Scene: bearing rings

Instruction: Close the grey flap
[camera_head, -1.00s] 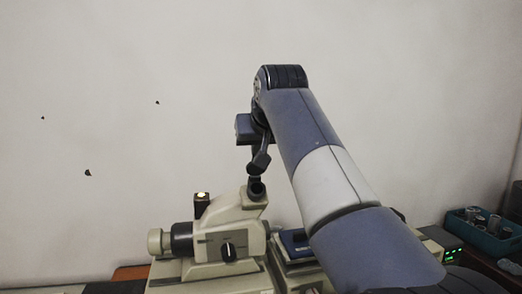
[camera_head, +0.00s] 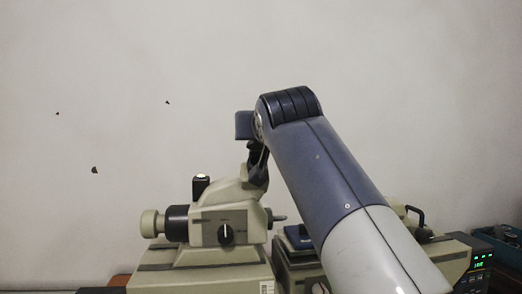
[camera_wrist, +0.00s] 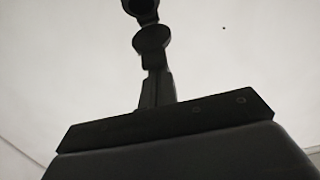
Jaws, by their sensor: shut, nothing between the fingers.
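I cannot make out a grey flap in either view. In the head view, a beige machine (camera_head: 218,222) with a dark knob stands below my arm. My gripper (camera_head: 257,178) is shut and empty, pointing down at the top of this machine. Whether it touches the machine I cannot tell. In the wrist view my gripper (camera_wrist: 145,12) shows as a dark shape against a pale surface, with no flap in sight. My arm hides part of the machine's right side.
A blue item (camera_head: 298,238) lies on the machine just right of the knob part. A box with a green display (camera_head: 480,262) and a blue bin (camera_head: 497,238) are at the right edge.

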